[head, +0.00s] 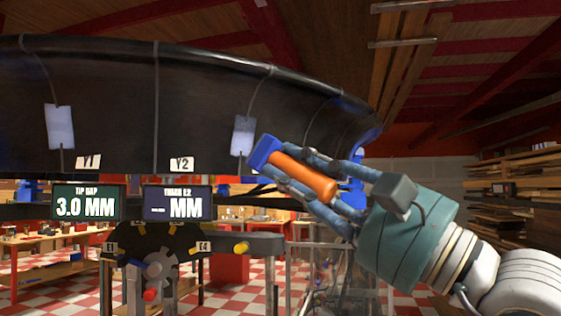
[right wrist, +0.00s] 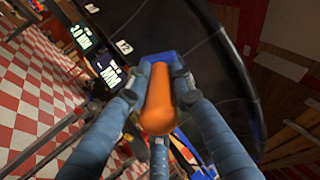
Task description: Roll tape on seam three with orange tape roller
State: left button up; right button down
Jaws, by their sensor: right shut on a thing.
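The orange tape roller (head: 305,177) has an orange handle and a blue head (head: 264,153). My right gripper (head: 285,165) is shut around its handle, and the head points up-left. The roller also shows in the right wrist view (right wrist: 158,100), between blue fingers. The large black duct ring (head: 205,110) curves across the head view and bears several thin seam lines. A pale tape patch (head: 243,135) hangs on a seam just left of the roller head; I cannot tell whether they touch. Another pale patch (head: 59,127) is at the left. No seam is readably marked three. My left gripper is out of view.
Labels Y1 (head: 88,162) and Y2 (head: 181,164) sit on the ring's lower edge. Two display panels, one reading 3.0 MM (head: 88,203), stand below it. A dark hub with colored knobs (head: 155,255) is underneath. Workbenches and shelves (head: 520,200) stand farther back.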

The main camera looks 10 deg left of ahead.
aim_at(272, 151)
jog(key=shift+h, duration=0.6)
jog(key=w+a+r+p, duration=0.1)
jog(key=w+a+p, duration=0.1)
jog(key=w+a+r+p, duration=0.1)
jog(key=a+r+p, duration=0.1)
jog(key=shift+w+r+p, duration=0.1)
jog(key=shift+w+p, duration=0.2)
jog(key=shift+w, duration=0.1)
jog(key=shift+w+a+r+p, duration=0.1)
jog(key=shift+w+a+p, duration=0.25)
jog(key=shift+w+p, duration=0.05)
jog(key=shift+w+a+r, duration=0.1)
jog(key=shift+w+a, duration=0.35)
